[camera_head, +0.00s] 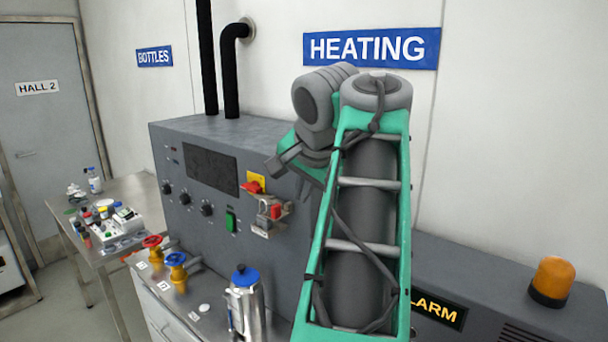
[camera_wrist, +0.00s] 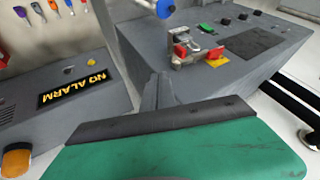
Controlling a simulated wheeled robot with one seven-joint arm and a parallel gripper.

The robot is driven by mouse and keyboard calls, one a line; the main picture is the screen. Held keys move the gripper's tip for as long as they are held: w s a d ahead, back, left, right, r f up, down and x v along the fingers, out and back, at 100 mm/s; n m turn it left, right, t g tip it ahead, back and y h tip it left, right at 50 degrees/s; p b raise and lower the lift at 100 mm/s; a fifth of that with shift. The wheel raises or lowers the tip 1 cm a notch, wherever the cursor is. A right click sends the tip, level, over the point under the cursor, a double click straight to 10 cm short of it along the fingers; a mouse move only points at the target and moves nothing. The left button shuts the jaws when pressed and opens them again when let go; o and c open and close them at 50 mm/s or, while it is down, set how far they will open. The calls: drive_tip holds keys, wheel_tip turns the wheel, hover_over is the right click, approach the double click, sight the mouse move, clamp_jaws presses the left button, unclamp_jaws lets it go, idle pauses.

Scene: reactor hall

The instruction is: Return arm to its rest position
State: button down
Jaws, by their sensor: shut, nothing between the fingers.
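My arm, with its teal frame and grey joints, rises folded in front of the heating cabinet (camera_head: 185,215) in the head view. My gripper (camera_head: 280,165) is at its upper left end, near the cabinet's right part, above and right of the red and yellow switch (camera_head: 253,187). In the wrist view, the two fingers of my gripper (camera_wrist: 163,78) are together and empty. The switch (camera_wrist: 215,57) shows beyond the fingertips in this view, apart from them. The arm hides part of the cabinet.
A red valve (camera_head: 152,241) and a blue valve (camera_head: 176,259) stand left of a metal flask (camera_head: 245,300) with a blue lid. An orange alarm lamp (camera_head: 552,280) is at the right. A table (camera_head: 130,190) with bottles stands at the left. Open floor lies by the door (camera_head: 45,110).

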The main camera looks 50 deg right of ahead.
drive_tip(key=w+a+f+n+y+b, duration=0.1)
drive_tip(key=w+a+f+n+y, duration=0.2)
drive_tip(key=a+f, duration=0.45)
drive_tip(key=w+a+f+n+b, duration=0.2)
drive_tip(key=w+a+f+n, duration=0.15)
drive_tip(key=a+f, duration=0.4)
drive_tip(key=s+a+f+n, duration=0.2)
drive_tip(key=a+f+n, duration=0.1)
drive_tip(key=f, duration=0.3)
drive_tip(key=s+a+f+n+g+b, duration=0.1)
drive_tip(key=s+a+f+n, duration=0.2)
drive_tip(key=a+f, duration=0.2)
drive_tip(key=s+a+f+n+y, duration=0.1)
drive_tip(key=s+a+f+n, duration=0.1)
drive_tip(key=a+f, duration=0.3)
drive_tip(key=shift+s+a+f+n+g, duration=0.35)
drive_tip(key=shift+f+n, duration=0.2)
drive_tip(key=shift+f, duration=0.3)
